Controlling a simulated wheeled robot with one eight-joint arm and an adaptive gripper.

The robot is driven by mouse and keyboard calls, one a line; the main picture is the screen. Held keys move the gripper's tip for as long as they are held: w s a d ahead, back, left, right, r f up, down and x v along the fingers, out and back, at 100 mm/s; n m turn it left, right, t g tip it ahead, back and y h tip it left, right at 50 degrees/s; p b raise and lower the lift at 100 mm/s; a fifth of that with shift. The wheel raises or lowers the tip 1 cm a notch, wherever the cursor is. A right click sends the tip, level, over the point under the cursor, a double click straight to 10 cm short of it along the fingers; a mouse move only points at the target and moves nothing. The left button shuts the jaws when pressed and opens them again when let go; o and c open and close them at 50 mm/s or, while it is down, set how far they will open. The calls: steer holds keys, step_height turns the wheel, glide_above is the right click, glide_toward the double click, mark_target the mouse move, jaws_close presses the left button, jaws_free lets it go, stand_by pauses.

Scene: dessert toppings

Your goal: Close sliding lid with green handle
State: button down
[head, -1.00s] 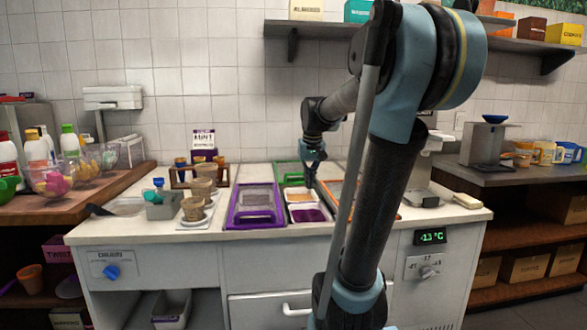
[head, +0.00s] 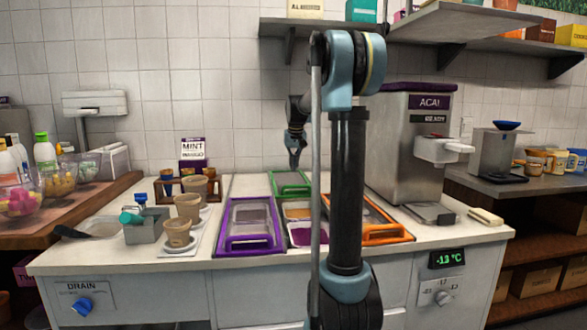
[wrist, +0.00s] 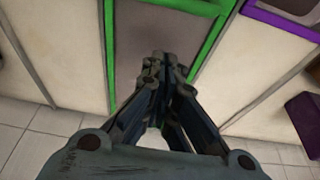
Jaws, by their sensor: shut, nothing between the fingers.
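The green-framed sliding lid (head: 290,184) lies at the back of the counter well in the head view, behind two open bins. Its green handle runs along the near side. In the wrist view the green frame (wrist: 110,55) passes on both sides of my gripper, and a green bar shows at the top. My gripper (head: 294,164) is shut and empty. It points down over the back part of the green lid in the head view. In the wrist view my gripper (wrist: 160,60) covers part of the lid's dark panel. I cannot tell if the fingertips touch it.
A purple-framed lid (head: 250,225) lies left of the bins, and an orange-framed lid (head: 385,233) lies right, partly behind my arm. The orange bin (head: 298,212) and purple bin (head: 301,236) are open. Cups (head: 187,205) stand at left. The acai machine (head: 410,140) stands at right.

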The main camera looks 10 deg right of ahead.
mark_target(293, 190)
steer(key=x, duration=0.7)
steer(key=shift+f, duration=0.35)
steer(key=shift+s+r, duration=0.15)
steer(key=shift+s, duration=0.3)
steer(key=shift+s+r, duration=0.15)
steer(key=shift+s, duration=0.35)
steer(key=shift+s+r, duration=0.2)
steer(key=shift+s, duration=0.85)
